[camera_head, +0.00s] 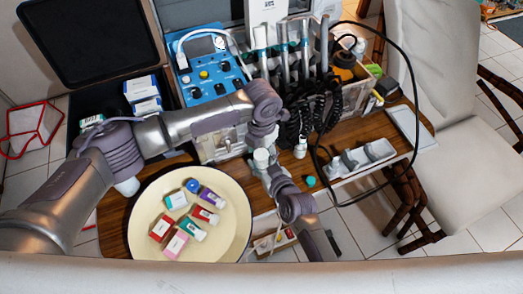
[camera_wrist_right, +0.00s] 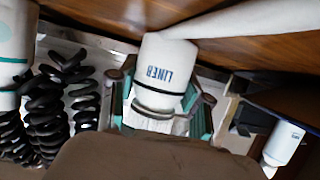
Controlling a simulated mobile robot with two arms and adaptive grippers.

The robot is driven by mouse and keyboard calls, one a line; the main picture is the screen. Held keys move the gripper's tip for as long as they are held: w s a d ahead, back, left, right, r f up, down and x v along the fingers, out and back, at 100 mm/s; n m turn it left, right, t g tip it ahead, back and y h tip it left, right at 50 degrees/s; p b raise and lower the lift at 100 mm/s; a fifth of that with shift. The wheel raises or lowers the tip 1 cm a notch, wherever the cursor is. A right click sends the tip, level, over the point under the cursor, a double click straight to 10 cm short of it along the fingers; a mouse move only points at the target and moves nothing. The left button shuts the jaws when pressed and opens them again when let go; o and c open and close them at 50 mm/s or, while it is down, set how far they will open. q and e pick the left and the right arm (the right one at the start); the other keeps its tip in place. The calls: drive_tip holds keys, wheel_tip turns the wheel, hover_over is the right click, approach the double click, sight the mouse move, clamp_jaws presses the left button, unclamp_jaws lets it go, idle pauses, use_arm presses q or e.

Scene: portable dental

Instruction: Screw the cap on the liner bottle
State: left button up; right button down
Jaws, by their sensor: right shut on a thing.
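The liner bottle (camera_wrist_right: 165,72) is white with "LINER" printed in blue. In the right wrist view its lettering is upside down. My right gripper (camera_wrist_right: 160,112) is shut on this bottle, with a finger along each side. Its lower part and neck are partly hidden by the gripper. A small teal cap (camera_head: 310,181) lies on the wooden table in the head view. My left arm crosses the table from the left. Its dark gripper end (camera_head: 325,245) is at the table's front edge, and its fingers are unclear. My right gripper cannot be made out in the head view.
A cream plate (camera_head: 143,238) holds several small boxes and bottles. A blue control unit (camera_head: 209,76) and handpieces with black coiled hoses (camera_head: 313,103) stand at the back. A black cable loops around a white tray (camera_head: 355,160) on the right.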

use_arm(q)
drive_tip(key=shift+o, duration=0.2)
wheel_tip(320, 180, up, 12)
idle(0.6)
use_arm(e)
drive_tip(key=shift+c, duration=2.1)
unclamp_jaws()
drive_tip(key=v, duration=1.2)
